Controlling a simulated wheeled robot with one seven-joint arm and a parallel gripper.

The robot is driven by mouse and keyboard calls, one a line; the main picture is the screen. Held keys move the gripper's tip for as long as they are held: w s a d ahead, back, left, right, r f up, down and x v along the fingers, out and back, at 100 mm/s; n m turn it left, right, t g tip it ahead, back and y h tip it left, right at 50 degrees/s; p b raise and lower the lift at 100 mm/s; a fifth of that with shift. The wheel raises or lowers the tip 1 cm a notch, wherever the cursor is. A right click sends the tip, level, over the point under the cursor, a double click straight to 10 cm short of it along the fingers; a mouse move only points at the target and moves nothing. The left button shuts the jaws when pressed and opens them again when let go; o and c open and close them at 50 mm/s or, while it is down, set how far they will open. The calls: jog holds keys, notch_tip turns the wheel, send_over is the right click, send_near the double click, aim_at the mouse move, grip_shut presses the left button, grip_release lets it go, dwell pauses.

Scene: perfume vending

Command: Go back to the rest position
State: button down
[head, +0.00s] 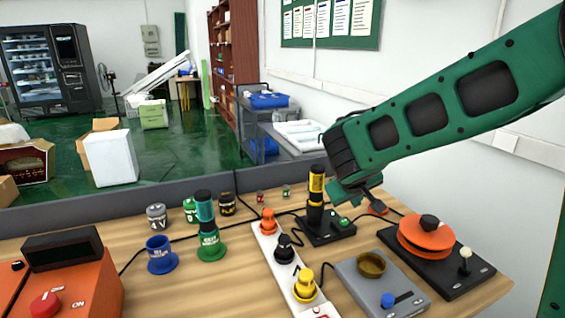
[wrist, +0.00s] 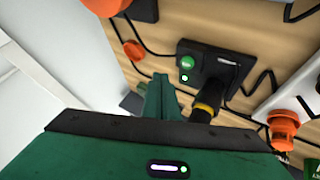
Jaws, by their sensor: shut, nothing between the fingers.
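My gripper (wrist: 158,97) is shut and empty. In the head view my green arm comes in from the right, and my gripper hangs over the back right part of the table, just right of a black-and-yellow bottle (head: 316,186). That bottle stands upright on a black base (head: 328,229) with a green button (head: 344,220). In the wrist view the black base (wrist: 215,65) and its green button (wrist: 187,62) lie just beyond my fingers, and the bottle (wrist: 206,102) is beside them, partly hidden by my gripper body.
A white strip (head: 289,262) with orange, black and yellow knobs runs along the table's middle. A grey device (head: 355,285) with a brass cup and an orange turntable (head: 426,238) stand at right. A teal-topped bottle (head: 205,208) sits in a green holder (head: 211,245), beside a blue holder (head: 161,257).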

jog(key=s+d+m+g+y, duration=0.1)
jog(key=s+d, duration=0.4)
jog(key=s, duration=0.7)
jog(key=s+d+f+m+g+y, duration=0.1)
jog(key=s+d+m, duration=0.4)
jog(key=s, duration=0.7)
jog(key=s+d+f+m+g+y, duration=0.1)
jog(key=s+d+g, duration=0.4)
jog(key=s, duration=0.7)
jog(key=shift+d+f+m+y, duration=0.15)
jog(key=shift+d+m+y, duration=0.3)
jog(key=shift+m+y, duration=0.35)
